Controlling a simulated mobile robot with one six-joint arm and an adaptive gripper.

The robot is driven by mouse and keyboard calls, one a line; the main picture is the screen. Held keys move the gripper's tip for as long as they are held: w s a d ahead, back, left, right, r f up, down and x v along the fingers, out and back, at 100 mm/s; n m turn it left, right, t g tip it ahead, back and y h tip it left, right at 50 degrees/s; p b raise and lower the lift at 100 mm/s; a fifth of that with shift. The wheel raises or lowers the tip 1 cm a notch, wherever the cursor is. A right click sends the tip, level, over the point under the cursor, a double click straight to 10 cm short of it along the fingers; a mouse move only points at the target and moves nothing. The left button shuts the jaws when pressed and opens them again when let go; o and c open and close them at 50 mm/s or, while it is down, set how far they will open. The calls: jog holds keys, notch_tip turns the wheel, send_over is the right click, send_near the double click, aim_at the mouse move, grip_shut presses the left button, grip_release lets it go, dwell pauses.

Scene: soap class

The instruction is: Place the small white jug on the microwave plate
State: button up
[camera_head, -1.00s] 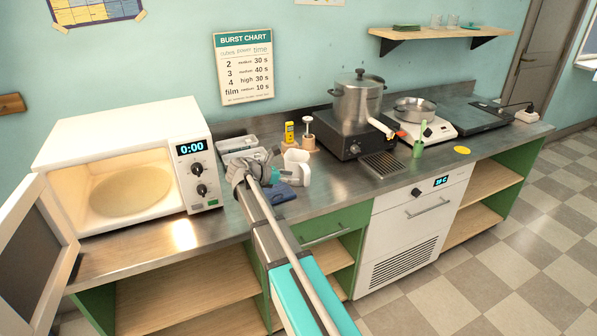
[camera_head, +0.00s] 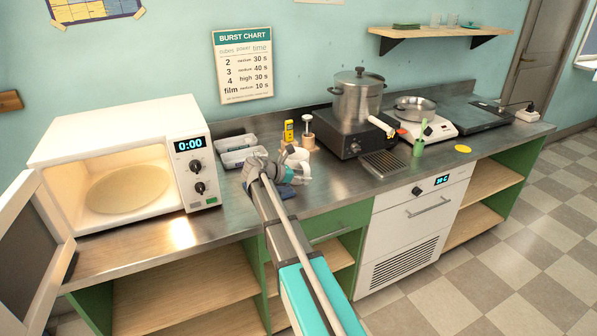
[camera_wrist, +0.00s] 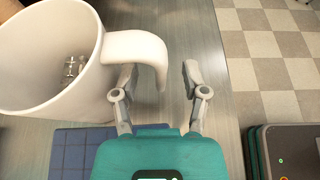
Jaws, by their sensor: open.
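The white jug (camera_head: 297,157) stands on the metal counter, partly hidden behind my gripper (camera_head: 283,172). In the wrist view the jug (camera_wrist: 45,65) fills the left side, its mouth towards the camera, with small shiny pieces visible inside. Its handle (camera_wrist: 140,48) reaches right and covers part of the left finger. My gripper (camera_wrist: 160,82) is open, and the handle's end shows between its fingers; I cannot tell whether they touch. The microwave (camera_head: 120,155) stands at the left with its door open. Its round plate (camera_head: 128,190) lies inside, empty.
The microwave door (camera_head: 30,255) sticks out at the front left. White trays (camera_head: 238,150), a yellow device (camera_head: 289,132) and a stand (camera_head: 308,135) are behind the jug. A blue cloth (camera_head: 285,190) lies below my gripper. A pot (camera_head: 357,100) stands right.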

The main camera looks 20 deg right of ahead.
jog(key=shift+x, duration=0.85)
jog(key=shift+a, duration=0.1)
grip_shut()
